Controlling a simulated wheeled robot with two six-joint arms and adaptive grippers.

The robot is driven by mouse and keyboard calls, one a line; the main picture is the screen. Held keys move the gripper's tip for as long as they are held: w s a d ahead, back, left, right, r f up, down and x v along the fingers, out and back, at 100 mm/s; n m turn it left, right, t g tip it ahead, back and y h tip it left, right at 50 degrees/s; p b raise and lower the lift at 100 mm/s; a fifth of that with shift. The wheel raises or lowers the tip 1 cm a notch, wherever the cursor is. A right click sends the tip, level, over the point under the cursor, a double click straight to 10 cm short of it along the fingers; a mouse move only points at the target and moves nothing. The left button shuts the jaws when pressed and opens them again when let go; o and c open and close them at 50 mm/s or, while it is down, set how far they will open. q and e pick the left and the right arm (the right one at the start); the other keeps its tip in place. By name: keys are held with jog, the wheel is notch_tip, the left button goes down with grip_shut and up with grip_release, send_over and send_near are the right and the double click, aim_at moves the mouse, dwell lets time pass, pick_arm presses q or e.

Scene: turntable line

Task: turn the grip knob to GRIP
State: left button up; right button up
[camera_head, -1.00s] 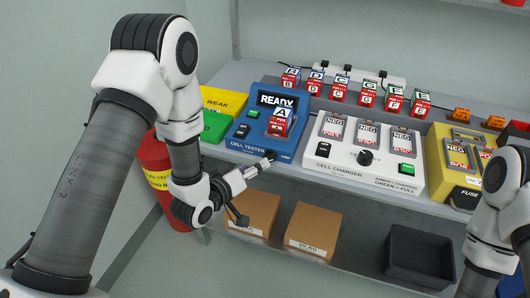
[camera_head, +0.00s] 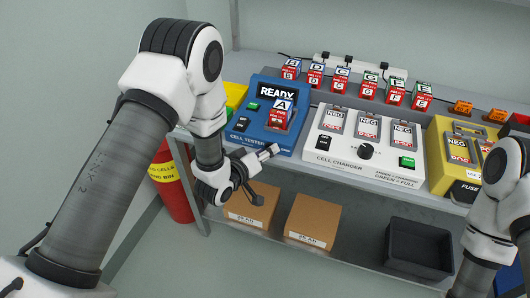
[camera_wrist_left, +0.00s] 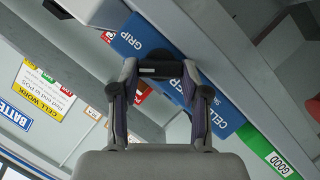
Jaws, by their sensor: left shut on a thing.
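The blue cell tester (camera_head: 252,128) stands at the left of the bench, with "READY" lit on its screen and a cell marked A in its cradle. My left gripper (camera_head: 272,151) is at its lower front edge. In the left wrist view, my left gripper (camera_wrist_left: 161,72) is shut on the black grip knob (camera_wrist_left: 161,69), on the tester's blue front. The word GRIP (camera_wrist_left: 130,28) reads on the panel above the fingertips. The fingers cover much of the knob, so I cannot tell where it points. My right gripper is outside the view.
The white cell charger (camera_head: 325,160) stands right of the tester, with the yellow fuse unit (camera_head: 440,178) beyond. Several cells (camera_head: 342,80) stand in a row behind. Two boxes (camera_head: 312,222) and a dark bin (camera_head: 418,247) sit on the lower shelf.

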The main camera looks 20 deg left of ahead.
pick_arm(q)
jog(key=m+y, duration=0.2)
jog(key=m, duration=0.1)
jog(key=m+y, duration=0.1)
jog(key=m, duration=0.1)
jog(key=shift+d+g+y, duration=0.3)
jog(key=shift+d+y, duration=0.05)
jog(key=shift+y, duration=0.05)
dwell(0.3)
jog(key=shift+m, duration=0.3)
jog(key=o, duration=1.1)
jog(key=shift+r, duration=0.1)
jog(key=shift+o, duration=0.2)
jog(key=shift+s, duration=0.1)
